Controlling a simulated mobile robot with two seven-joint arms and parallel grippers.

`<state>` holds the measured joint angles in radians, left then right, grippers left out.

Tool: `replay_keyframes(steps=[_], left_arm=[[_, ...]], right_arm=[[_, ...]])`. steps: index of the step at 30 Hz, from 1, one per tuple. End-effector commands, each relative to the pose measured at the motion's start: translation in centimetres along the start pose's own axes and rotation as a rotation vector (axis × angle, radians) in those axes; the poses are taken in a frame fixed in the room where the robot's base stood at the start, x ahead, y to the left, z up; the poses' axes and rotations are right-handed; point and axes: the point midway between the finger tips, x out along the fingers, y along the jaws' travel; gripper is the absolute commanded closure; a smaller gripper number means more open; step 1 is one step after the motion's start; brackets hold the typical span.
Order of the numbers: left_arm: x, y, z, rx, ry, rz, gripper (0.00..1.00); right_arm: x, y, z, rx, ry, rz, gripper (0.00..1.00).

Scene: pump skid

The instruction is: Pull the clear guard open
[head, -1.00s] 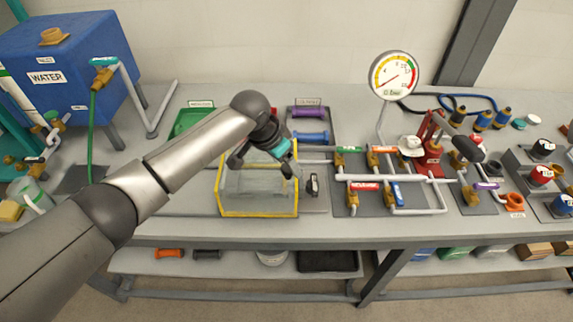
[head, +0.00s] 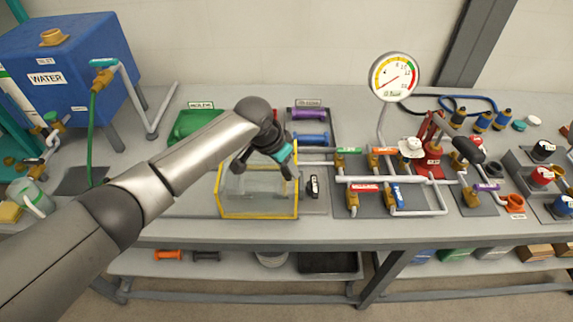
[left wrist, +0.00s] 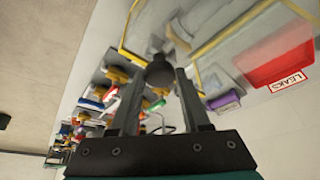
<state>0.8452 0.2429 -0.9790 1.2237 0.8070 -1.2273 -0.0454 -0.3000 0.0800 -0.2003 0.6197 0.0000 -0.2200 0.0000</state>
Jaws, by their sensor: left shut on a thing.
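The clear guard (head: 258,190) is a see-through box with yellow edges on the bench, left of the pipework in the head view. Its yellow frame also shows in the left wrist view (left wrist: 232,32). My left gripper (head: 291,172) is at the guard's right side, near its upper right edge. In the left wrist view its two fingers are shut on a dark round knob (left wrist: 160,73), which looks like the guard's handle. My arm hides part of the guard's back and top edge. My right gripper is not in view.
Right of the guard stand a small black-and-white item (head: 314,186) and white pipes with coloured valves (head: 390,182). Behind are a green tray (head: 196,122) and a grey tray with purple and blue handles (head: 310,138). A pressure gauge (head: 393,77) stands beyond.

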Motion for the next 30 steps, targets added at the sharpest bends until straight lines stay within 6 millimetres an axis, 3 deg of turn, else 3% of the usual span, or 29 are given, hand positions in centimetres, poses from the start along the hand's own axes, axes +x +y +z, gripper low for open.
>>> replay_keyframes(steps=[1, 6, 30], left_arm=[[0.00, 0.00, 0.02, 0.000, 0.000, 0.000, 0.81], [0.00, 0.01, 0.02, 0.000, -0.001, 0.001, 1.00], [0.01, 0.02, 0.04, -0.001, -0.001, 0.001, 1.00]], right_arm=[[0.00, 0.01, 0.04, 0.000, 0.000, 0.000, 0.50], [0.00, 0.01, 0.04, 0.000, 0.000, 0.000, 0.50], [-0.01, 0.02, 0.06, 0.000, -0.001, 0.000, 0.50]])
